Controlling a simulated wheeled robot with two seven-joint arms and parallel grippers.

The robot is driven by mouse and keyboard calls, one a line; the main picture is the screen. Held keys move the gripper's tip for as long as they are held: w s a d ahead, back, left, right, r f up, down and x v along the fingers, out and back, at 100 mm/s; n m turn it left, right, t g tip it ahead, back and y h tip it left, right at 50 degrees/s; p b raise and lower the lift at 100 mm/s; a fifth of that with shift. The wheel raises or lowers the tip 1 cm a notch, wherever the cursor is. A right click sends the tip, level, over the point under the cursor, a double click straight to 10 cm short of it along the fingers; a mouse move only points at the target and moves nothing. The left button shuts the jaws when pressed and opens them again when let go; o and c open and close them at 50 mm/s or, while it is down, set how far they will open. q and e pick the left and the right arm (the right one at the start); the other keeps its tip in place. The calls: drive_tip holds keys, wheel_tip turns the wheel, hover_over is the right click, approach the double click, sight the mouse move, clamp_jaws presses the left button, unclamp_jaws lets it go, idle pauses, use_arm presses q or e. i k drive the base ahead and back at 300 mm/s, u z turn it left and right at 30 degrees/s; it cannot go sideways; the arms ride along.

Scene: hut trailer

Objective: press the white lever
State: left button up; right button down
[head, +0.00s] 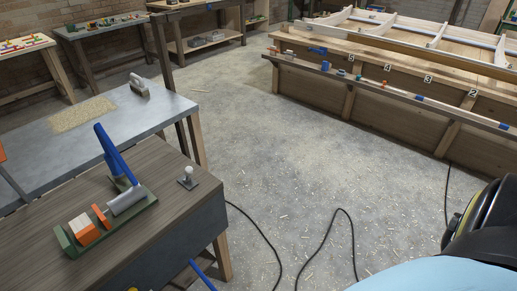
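A small white ball knob (187,170) stands upright on a short stem over a square grey base plate. It sits near the right edge of the dark wood-topped bench (165,225) at the left, and it is the only white lever-like thing I can make out. To its left on the same bench is a green-based fixture (145,203) with a raised blue handle (115,153), a grey cylinder, and orange and wooden blocks. Neither of my grippers shows in the head view.
A grey-topped table (165,105) with a sawdust patch and a hand tool (139,88) adjoins behind. Black cables (325,235) lie across the shavings-strewn floor. A long wooden frame bench (400,110) stands at the right. Open floor (300,150) lies between.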

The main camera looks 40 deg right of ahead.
sight(188, 170)
drive_tip(key=z, duration=0.7)
drive_tip(key=i, duration=0.2)
drive_tip(key=u, duration=0.15)
drive_tip(key=k, duration=1.35)
drive_tip(key=z, duration=0.4)
drive_tip(key=i, duration=0.4)
drive_tip(key=z, duration=1)
drive_tip(key=i, duration=0.85)
drive_tip(key=u, duration=0.5)
drive_tip(key=i, duration=0.75)
drive_tip(key=u, duration=0.8)
